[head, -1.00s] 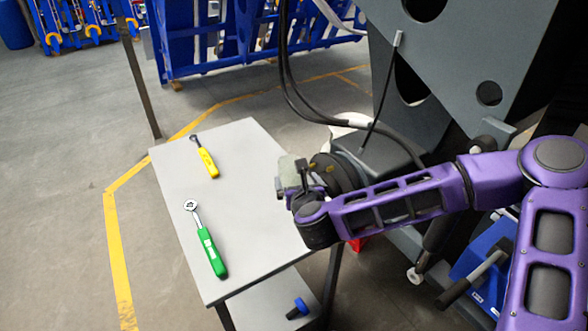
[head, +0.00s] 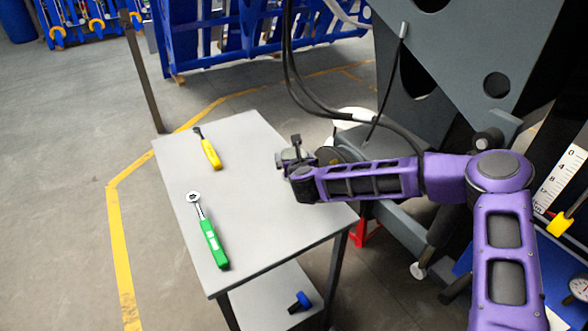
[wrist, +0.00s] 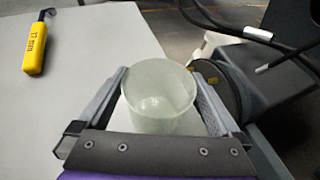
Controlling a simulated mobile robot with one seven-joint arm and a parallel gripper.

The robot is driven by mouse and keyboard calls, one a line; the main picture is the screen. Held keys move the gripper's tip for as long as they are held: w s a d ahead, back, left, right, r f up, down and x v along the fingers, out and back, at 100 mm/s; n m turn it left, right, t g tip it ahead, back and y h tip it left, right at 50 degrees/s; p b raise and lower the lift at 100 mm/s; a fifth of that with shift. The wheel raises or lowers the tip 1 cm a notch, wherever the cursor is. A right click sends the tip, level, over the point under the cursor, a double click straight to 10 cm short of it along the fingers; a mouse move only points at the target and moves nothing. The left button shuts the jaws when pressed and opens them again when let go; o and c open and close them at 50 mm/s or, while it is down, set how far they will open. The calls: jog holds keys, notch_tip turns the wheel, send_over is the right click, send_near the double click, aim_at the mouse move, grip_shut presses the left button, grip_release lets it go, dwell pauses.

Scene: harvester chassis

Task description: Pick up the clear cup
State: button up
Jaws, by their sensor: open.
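The clear cup (wrist: 158,98) is frosted and see-through, with its round open rim facing up. In the wrist view it stands between the two fingers of my gripper (wrist: 163,80), one on each side. My gripper is open; whether either finger touches the cup cannot be told. In the head view my gripper (head: 294,154) is over the right edge of the grey table (head: 258,195). I cannot make out the cup clearly there; my gripper and arm are around that spot.
A yellow-handled tool (head: 210,153) and a green-handled ratchet (head: 213,242) lie on the table's left half, with bare tabletop between. The dark chassis (head: 465,65) and hanging black cables (head: 305,100) stand close to the right. A blue-handled tool (head: 300,301) lies on the lower shelf.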

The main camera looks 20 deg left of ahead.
jog(key=shift+x, duration=0.95)
jog(key=c, duration=1.1)
